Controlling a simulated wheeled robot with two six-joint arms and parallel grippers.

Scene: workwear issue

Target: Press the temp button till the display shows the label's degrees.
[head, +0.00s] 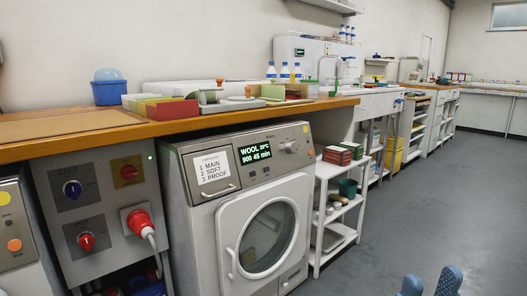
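A white washing machine (262,225) with a round glass door stands under the wooden worktop. Its dark display (255,154) shows green text: "WOOL", a degree figure that looks like 20°C but is too small to be sure of, and "900 45 min". A round knob (291,147) sits right of the display. Small controls lie around it, and I cannot tell which is the temp button. A care label with degrees cannot be made out. My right gripper (430,283) shows two blue fingertips apart at the bottom right, open and empty, away from the machine. My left gripper is out of view.
The drawer left of the display bears a white card (211,168) reading "MAIN, SOFT, PROOF". A grey switch panel (103,210) with a red plug stands left of the machine. A white shelf trolley (340,205) stands close on its right. The grey floor (410,210) in front is clear.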

